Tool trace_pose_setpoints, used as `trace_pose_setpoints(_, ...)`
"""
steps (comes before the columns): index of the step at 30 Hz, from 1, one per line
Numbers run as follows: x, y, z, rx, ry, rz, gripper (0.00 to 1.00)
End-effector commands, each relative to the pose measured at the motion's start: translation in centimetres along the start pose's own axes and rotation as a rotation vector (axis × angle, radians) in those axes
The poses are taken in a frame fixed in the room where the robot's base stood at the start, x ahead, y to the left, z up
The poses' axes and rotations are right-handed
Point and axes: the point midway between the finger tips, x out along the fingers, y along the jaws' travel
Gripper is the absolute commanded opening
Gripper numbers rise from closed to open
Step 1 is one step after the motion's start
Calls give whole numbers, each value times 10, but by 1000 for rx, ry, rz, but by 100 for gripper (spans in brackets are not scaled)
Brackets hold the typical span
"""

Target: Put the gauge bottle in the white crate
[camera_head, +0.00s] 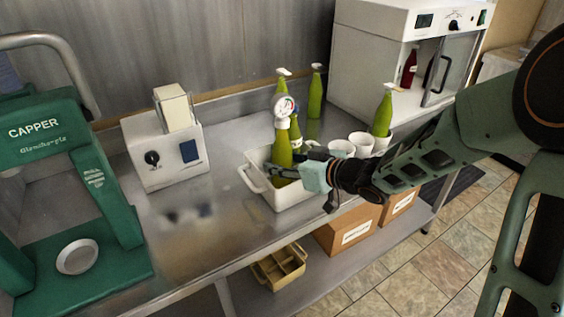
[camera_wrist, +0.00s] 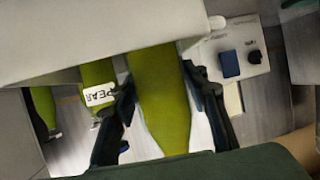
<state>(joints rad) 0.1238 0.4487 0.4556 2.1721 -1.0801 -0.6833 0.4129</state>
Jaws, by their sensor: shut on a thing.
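The gauge bottle (camera_head: 282,148) is green and upright, with a round dial gauge (camera_head: 284,106) at its top. My gripper (camera_head: 292,170) is shut on its body, and the bottle also shows between the fingers in the wrist view (camera_wrist: 160,100). The white crate (camera_head: 262,194) stands on the steel bench with a handle at its left. The bottle is over or within the crate's opening, and the pale crate wall (camera_wrist: 90,35) hides its lower end in the wrist view. I cannot tell whether it touches the crate floor.
Another green bottle (camera_head: 296,133) stands close behind, labelled PEAR in the wrist view (camera_wrist: 98,93). White cups (camera_head: 361,143) and a green bottle (camera_head: 383,112) stand to the right. A white box device (camera_head: 165,150) and a green capper (camera_head: 60,200) are left.

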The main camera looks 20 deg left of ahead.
Motion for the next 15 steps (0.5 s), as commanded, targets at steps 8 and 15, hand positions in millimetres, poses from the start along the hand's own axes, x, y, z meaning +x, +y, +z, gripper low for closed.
trace_pose_setpoints(8,3,0,5,-2,5,-1,0)
trace_pose_setpoints(15,3,0,7,0,0,0,58)
